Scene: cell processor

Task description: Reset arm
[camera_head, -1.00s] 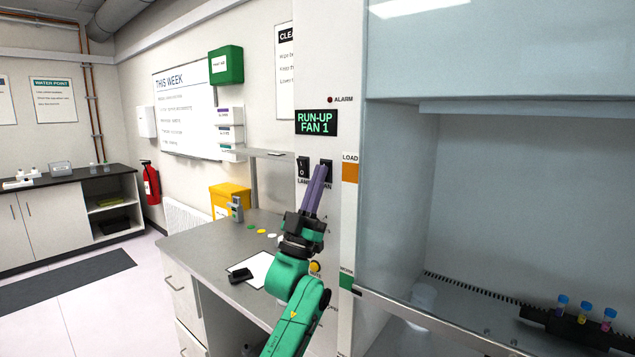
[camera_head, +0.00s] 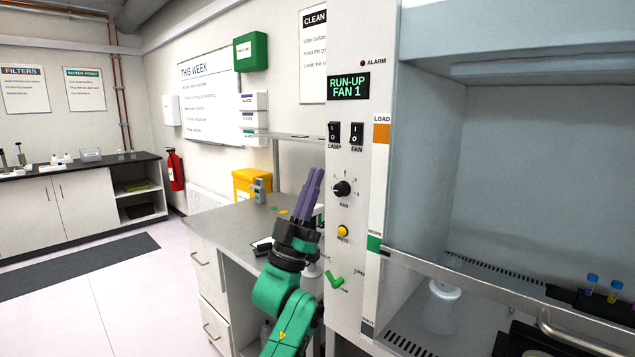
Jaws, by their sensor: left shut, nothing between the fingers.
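My left gripper (camera_head: 314,181) is in front of the cabinet's control panel (camera_head: 347,255), at its left edge. Its purple fingers are shut together, point up and hold nothing. It is apart from the lamp switch (camera_head: 334,133) and fan switch (camera_head: 356,134), which are above and to the right. The black fan knob (camera_head: 342,188) and yellow mute button (camera_head: 342,231) are just right of the gripper. The display (camera_head: 348,87) reads "RUN-UP FAN 1". My right gripper is not in view.
The grey side bench (camera_head: 225,228) stands behind my left arm, with a yellow bin (camera_head: 250,181) at its back. The cabinet's glass sash (camera_head: 520,300) is at the right. Tubes with blue caps (camera_head: 615,285) and a clear bottle (camera_head: 441,305) are inside. Open floor lies at the left.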

